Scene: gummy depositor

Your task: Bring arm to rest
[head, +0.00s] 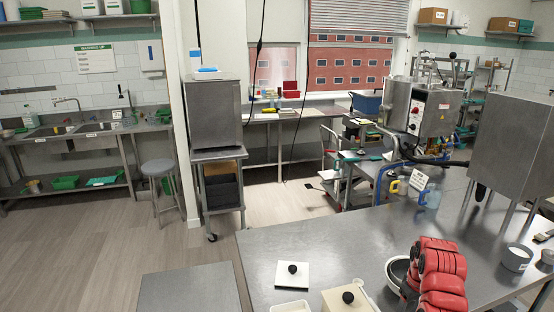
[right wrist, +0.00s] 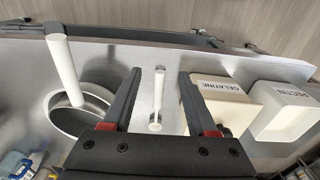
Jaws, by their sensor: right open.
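My right arm (head: 440,275) is the red jointed shape at the lower right of the head view, over the steel table (head: 290,245). Its gripper is hidden there. In the right wrist view my right gripper (right wrist: 160,73) is open, with its two dark fingers apart. A thin light-coloured utensil (right wrist: 157,95) shows in the gap between them; no contact is visible and the gripper appears empty. My left gripper is in neither view.
A round steel pan (right wrist: 80,118) with a white-handled tool (right wrist: 64,70) lies left of the fingers. The GELATINE container (right wrist: 222,98) and PECTINE container (right wrist: 288,112) lie right. A knobbed white lid (head: 291,282), steel machine (head: 512,140) and jugs (head: 432,198) share the table.

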